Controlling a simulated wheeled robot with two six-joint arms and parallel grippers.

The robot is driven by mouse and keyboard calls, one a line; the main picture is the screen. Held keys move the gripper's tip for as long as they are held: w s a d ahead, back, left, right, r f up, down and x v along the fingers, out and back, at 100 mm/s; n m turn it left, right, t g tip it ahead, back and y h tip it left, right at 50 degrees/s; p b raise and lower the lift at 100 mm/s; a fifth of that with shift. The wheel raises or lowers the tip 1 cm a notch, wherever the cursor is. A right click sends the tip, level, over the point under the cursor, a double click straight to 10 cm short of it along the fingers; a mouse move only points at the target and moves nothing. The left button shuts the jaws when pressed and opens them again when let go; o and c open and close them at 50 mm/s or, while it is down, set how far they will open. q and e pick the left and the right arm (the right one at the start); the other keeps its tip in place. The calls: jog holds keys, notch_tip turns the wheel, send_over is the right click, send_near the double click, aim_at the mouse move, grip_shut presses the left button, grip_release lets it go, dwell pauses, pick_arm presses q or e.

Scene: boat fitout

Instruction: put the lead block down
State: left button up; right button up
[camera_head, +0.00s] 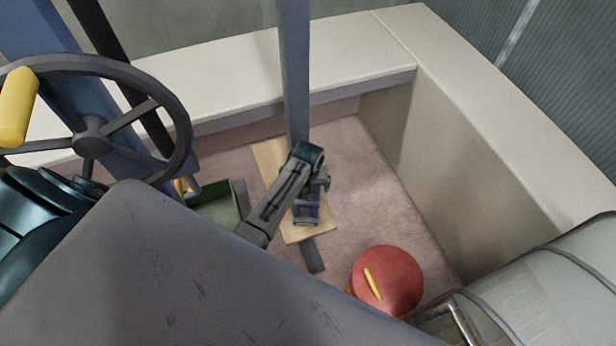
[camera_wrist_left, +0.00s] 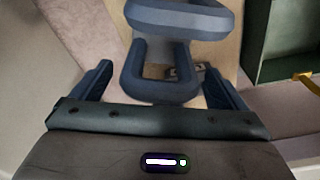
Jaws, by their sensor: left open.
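My left gripper (camera_head: 306,208) is low over a pale wooden board (camera_head: 268,158) on the boat's floor. In the left wrist view its two fingers stand wide apart. Between them is a blue-grey piece (camera_wrist_left: 160,90) with a U-shaped, handle-like loop, over the board. It may be the lead block, but I cannot make out its whole shape. Gaps show between it and both fingers. In the head view the gripper and wrist largely cover this spot. My right gripper is not in view.
A green open box (camera_head: 215,208) is left of the board. A dark flat strip (camera_head: 313,256) lies at its near end. A red round thing (camera_head: 388,280) with a yellow handle stands nearer right. Pale benches (camera_head: 490,130) border the floor. A spoked wheel (camera_head: 92,135) is at left.

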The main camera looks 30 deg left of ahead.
pick_arm(q)
notch_tip(320, 180, up, 9)
jog(key=s, duration=0.1)
jog(key=shift+d+r+b, duration=0.15)
jog(key=shift+d+b, duration=0.15)
jog(key=shift+b, duration=0.15)
